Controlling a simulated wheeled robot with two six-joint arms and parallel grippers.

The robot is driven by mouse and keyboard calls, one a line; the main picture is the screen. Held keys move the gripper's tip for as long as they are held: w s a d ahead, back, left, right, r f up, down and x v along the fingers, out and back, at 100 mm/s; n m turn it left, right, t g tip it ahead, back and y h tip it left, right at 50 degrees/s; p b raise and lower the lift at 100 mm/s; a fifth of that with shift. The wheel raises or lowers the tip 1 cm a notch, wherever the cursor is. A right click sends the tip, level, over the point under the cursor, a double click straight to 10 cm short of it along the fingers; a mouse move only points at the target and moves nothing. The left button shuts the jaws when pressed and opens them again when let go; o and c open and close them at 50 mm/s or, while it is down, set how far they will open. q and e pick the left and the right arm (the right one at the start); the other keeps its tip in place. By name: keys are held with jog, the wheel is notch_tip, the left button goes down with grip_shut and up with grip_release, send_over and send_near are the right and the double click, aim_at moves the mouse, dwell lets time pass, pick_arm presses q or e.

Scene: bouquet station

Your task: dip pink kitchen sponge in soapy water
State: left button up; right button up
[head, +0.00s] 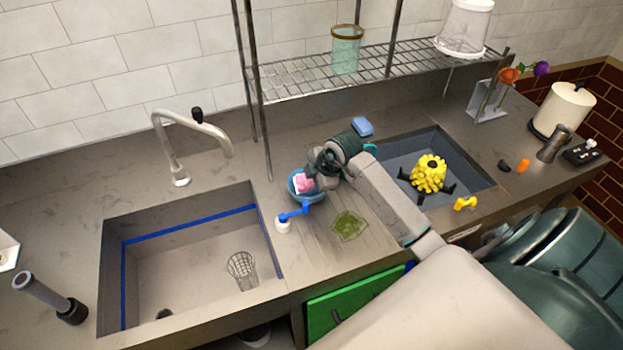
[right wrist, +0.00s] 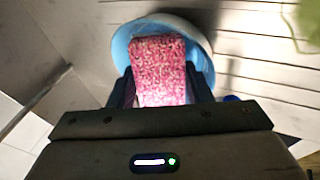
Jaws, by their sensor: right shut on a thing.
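The pink sponge (head: 304,183) is at the blue bowl (head: 294,195) on the counter between the two sinks. In the right wrist view the speckled pink sponge (right wrist: 159,68) is between the fingers of my right gripper (right wrist: 161,90), which is shut on it. The sponge lies over the inside of the light blue bowl (right wrist: 120,45). I cannot tell how deep it sits or whether it touches water. In the head view my right gripper (head: 311,177) is at the bowl, partly hidden by its own wrist. My left gripper is not in view.
A blue-handled brush (head: 293,214) stands close to the bowl. A green cloth (head: 349,226) lies to its right, and a blue sponge (head: 362,126) lies behind. The left sink (head: 190,260) holds a wire basket (head: 242,270). A yellow object (head: 428,174) is in the right sink.

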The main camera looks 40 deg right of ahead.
aim_at(312, 181)
dwell(0.4)
jog(key=shift+r+p, duration=3.05)
jog(key=shift+r, duration=0.55)
jog(key=shift+r, duration=0.1)
notch_tip(312, 181, up, 2)
jog(key=shift+r+p, duration=0.15)
jog(key=shift+p, duration=0.9)
jog(key=shift+r, duration=0.75)
jog(key=shift+s, duration=0.1)
